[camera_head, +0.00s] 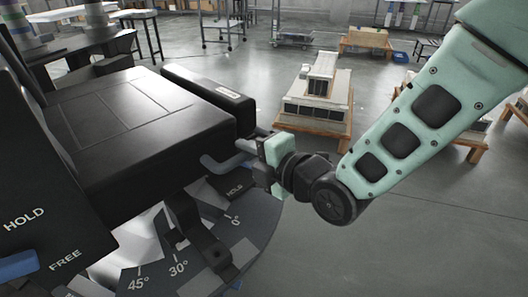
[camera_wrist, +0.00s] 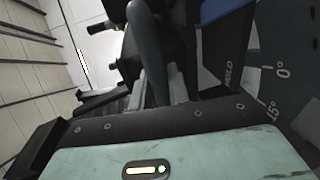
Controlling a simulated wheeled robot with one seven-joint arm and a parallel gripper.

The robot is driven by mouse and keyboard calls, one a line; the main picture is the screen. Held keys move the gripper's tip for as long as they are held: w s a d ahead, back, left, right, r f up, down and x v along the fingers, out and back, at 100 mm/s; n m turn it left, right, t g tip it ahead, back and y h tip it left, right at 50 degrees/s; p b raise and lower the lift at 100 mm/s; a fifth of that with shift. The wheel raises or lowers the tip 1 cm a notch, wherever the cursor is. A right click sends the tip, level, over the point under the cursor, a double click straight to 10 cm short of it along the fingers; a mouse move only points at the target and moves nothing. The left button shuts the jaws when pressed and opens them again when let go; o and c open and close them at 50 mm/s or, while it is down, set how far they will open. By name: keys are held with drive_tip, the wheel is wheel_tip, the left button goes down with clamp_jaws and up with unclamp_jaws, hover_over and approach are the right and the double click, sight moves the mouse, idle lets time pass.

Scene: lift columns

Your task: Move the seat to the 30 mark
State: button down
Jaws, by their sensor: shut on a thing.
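The black padded seat (camera_head: 130,120) fills the left of the head view. A grey-blue handle (camera_head: 222,163) sticks out from its right side, and a grey curved bar (camera_wrist: 147,50) shows in the wrist view. My gripper (camera_head: 262,160) is shut on the handle at the seat's right edge; the fingers partly hide the grip. Below the seat is a grey dial (camera_head: 205,280) with 0°, 30° and 45° marks. A black bracket (camera_head: 205,240) hangs over the dial between 30° and 0°. The wrist view shows 0° and 15° on the dial (camera_wrist: 280,90).
A black panel (camera_head: 40,195) at the left reads HOLD and FREE, with a blue lever (camera_head: 18,266) beside it. A black armrest (camera_head: 215,95) borders the seat. A pallet with grey blocks (camera_head: 315,100) stands behind my gripper. The floor at the lower right is clear.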

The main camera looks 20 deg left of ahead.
drive_tip(key=shift+s+f+m+t+b, duration=0.1)
drive_tip(key=shift+s+m+t+b, duration=0.25)
drive_tip(key=shift+s, duration=0.6)
drive_tip(key=c, duration=1.4)
unclamp_jaws()
drive_tip(key=shift+o, duration=0.2)
drive_tip(key=b+v, duration=0.7)
drive_tip(key=v, duration=0.4)
drive_tip(key=shift+s+d+b, duration=0.3)
drive_tip(key=shift+b, duration=0.1)
